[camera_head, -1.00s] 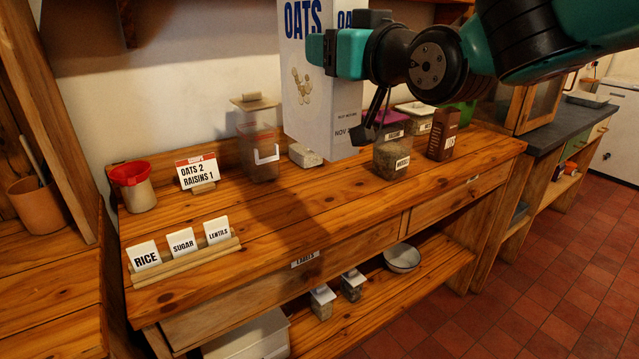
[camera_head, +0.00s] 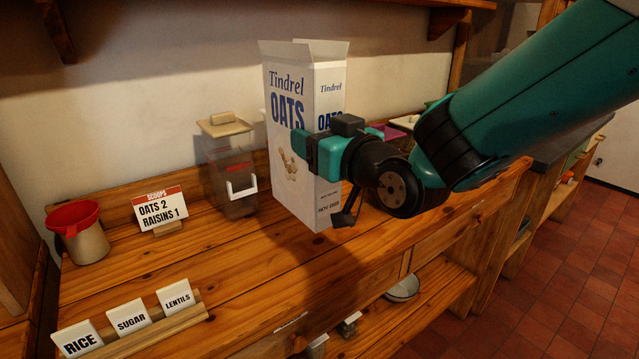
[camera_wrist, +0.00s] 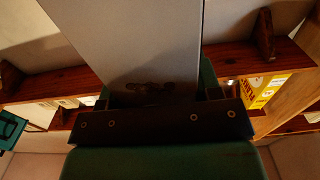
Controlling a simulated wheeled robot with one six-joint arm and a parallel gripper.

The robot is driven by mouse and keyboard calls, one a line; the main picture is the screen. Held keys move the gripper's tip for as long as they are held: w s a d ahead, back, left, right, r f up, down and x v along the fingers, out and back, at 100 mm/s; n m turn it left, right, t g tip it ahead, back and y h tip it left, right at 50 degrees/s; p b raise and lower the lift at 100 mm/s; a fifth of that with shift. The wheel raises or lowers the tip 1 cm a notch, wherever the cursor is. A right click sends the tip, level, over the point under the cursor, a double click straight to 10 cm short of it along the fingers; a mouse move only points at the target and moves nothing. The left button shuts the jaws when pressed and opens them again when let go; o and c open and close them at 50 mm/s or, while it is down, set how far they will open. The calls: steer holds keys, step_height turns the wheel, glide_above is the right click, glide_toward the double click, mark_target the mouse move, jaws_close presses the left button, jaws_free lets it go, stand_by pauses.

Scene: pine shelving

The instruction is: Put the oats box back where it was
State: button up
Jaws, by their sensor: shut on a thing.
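The oats box (camera_head: 289,176) is white with blue "Tindrel OATS" lettering and an open, flared top. In the head view it is upright, low over the wooden counter right of the clear container. I cannot tell whether its base touches the counter. My gripper (camera_head: 322,154) is shut on the oats box at mid-height from the right side. In the wrist view the box (camera_wrist: 135,40) fills the upper middle, held between the jaws, and its grey-white face hides most of what is behind it.
A clear lidded container (camera_head: 232,178) stands just left of the box. A scoops card (camera_head: 160,208), a red-topped pot (camera_head: 78,232) and rice, sugar and lentils cards (camera_head: 132,318) stand farther left. Jars behind my arm are mostly hidden. The front middle counter (camera_head: 265,270) is clear.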

mark_target(330, 188)
step_height(330, 188, down, 8)
steer(key=shift+r+b, duration=0.2)
steer(key=shift+b, duration=0.45)
steer(key=shift+f, duration=0.15)
steer(key=o, duration=1.2)
steer(key=shift+c, duration=0.2)
steer(key=b+v, duration=1.2)
